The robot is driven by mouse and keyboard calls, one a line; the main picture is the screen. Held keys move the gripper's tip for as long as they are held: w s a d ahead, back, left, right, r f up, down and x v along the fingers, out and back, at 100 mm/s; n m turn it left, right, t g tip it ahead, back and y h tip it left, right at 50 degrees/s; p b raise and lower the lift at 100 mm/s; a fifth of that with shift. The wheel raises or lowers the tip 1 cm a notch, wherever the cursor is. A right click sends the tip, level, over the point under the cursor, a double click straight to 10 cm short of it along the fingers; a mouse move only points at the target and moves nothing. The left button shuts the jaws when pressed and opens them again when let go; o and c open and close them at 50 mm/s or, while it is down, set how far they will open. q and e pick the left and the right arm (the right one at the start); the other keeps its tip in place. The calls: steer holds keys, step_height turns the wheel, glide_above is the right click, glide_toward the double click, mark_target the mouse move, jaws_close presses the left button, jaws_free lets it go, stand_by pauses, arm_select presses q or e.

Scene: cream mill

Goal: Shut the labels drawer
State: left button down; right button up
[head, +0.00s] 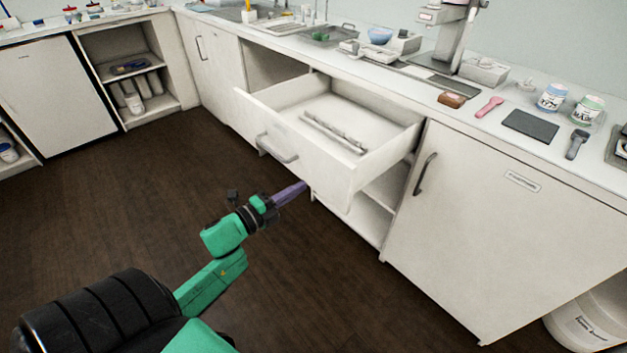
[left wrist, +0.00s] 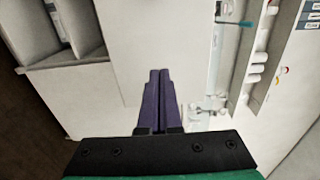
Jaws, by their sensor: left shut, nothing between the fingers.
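The white drawer (head: 312,165) stands pulled out of the counter's cabinet in the head view. Its grey bar handle (head: 277,149) is on the front panel. A long grey strip (head: 335,133) lies inside it. No label naming the drawer is readable. My left gripper (head: 305,185) has its purple fingers together, with nothing between them. The fingers point at the lower part of the drawer front, right of the handle; I cannot tell whether they touch it. In the left wrist view the closed fingers (left wrist: 159,72) point toward a plain pale panel. My right gripper is out of view.
An open shelf space (head: 372,212) lies below the drawer. A closed cabinet door (head: 500,225) with a dark handle is to its right. The counter above holds a pink tool (head: 489,106), jars (head: 551,97) and a dark pad (head: 531,125). The brown floor (head: 150,200) is clear.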

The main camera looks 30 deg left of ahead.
mark_target(321, 174)
arm_select(q)
steer(key=x, duration=0.4)
steer(key=shift+w, duration=0.35)
steer(key=shift+w+d, duration=0.15)
steer(key=shift+w, duration=0.1)
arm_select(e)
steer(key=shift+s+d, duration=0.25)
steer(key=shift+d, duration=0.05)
